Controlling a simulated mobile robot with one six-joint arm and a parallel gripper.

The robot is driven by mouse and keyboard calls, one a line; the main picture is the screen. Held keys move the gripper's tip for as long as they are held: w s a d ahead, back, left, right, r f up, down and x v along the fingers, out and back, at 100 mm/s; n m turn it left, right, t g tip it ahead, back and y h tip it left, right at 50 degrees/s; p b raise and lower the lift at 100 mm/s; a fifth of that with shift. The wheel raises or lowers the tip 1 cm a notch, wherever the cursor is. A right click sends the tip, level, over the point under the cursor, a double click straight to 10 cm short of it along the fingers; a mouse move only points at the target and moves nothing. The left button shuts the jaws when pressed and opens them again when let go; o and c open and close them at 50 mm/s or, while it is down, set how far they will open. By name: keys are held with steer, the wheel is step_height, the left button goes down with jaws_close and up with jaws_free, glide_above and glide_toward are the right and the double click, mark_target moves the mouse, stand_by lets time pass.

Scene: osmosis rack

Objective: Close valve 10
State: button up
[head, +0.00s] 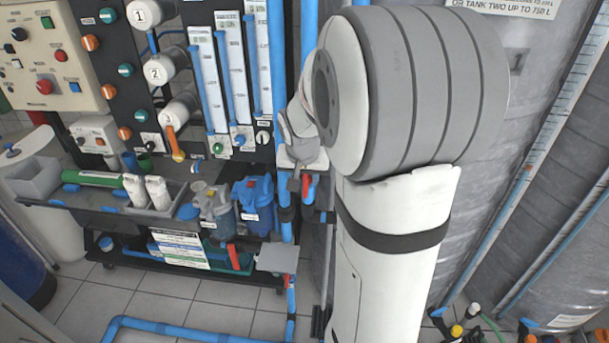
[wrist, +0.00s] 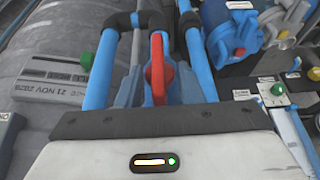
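In the wrist view a red valve handle (wrist: 158,68) stands upright in the middle, on blue pipework with black fittings. My gripper (wrist: 158,82) has its two grey fingers apart, one on each side of the handle, with a gap showing on both sides. It looks open, and I see no finger pressing on the handle. In the head view my gripper (head: 303,178) is beside the blue vertical pipe, and a red handle (head: 306,187) shows just at its tips. My arm hides part of this area. No number 10 label is readable.
Blue filter housings (head: 253,203) stand left of the gripper. A panel of flow meters (head: 232,80) is above them. Large grey tanks (head: 520,150) stand at the right. A blue floor pipe (head: 180,328) runs along the front. A green knob (wrist: 277,89) is at the wrist view's right.

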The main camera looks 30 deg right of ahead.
steer(key=shift+c, duration=0.2)
jaws_close()
